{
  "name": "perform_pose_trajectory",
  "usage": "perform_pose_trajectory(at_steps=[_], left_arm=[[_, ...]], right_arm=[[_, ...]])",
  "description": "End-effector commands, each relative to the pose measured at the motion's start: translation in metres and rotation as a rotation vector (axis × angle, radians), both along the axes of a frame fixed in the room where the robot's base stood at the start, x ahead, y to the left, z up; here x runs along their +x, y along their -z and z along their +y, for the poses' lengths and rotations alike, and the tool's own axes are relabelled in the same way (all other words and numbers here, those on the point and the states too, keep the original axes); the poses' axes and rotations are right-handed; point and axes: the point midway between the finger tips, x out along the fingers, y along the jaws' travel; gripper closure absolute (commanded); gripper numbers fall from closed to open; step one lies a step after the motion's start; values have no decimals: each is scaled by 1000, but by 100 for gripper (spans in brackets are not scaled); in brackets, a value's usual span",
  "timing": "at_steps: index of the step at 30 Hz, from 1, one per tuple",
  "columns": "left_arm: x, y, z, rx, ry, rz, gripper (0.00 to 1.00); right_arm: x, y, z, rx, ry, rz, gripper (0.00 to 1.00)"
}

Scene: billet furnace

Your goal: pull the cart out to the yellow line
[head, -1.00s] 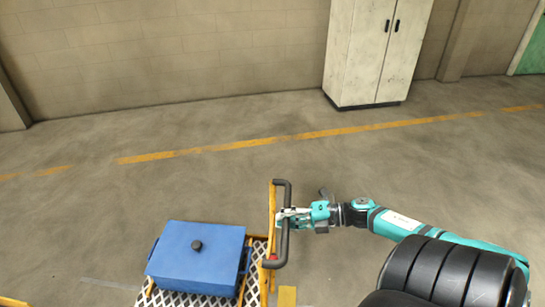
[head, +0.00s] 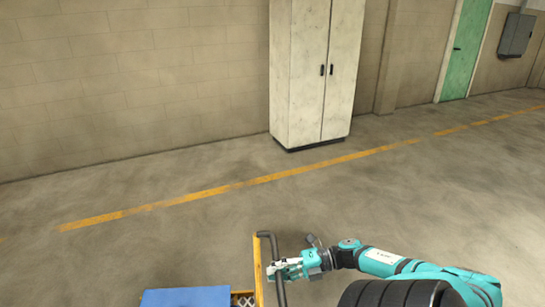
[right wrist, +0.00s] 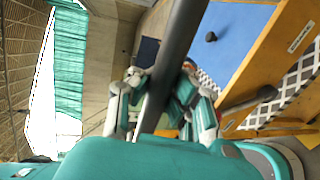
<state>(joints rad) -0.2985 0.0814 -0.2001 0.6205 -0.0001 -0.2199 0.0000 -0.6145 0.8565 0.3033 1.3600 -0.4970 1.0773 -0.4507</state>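The cart shows at the bottom of the head view, with a yellow frame post (head: 258,272) and a dark upright handle bar (head: 276,246). A blue box (head: 187,297) rides on it, mostly cut off by the lower edge. My right gripper (head: 283,268) is at the handle. In the right wrist view the fingers (right wrist: 160,100) sit on both sides of the dark bar (right wrist: 178,55) and appear closed on it. The yellow line (head: 250,183) runs across the floor beyond the cart, with bare floor between them. My left gripper is not in view.
A pale two-door cabinet (head: 312,75) stands against the block wall (head: 130,80) behind the line. A green door (head: 466,50) and a grey wall box (head: 516,34) are at the far right. The floor around the line is clear.

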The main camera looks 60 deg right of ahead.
Motion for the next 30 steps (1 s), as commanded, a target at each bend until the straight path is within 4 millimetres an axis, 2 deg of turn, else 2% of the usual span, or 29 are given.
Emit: perform_pose_trajectory(at_steps=[2,12,23,30], left_arm=[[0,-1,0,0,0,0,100],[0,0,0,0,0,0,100],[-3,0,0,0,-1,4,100],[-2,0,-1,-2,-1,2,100]], right_arm=[[3,-6,-2,1,3,-12,100],[2,-3,-1,1,1,-6,56],[-4,-2,-5,0,3,-1,56],[-38,-10,-34,-1,4,2,56]])
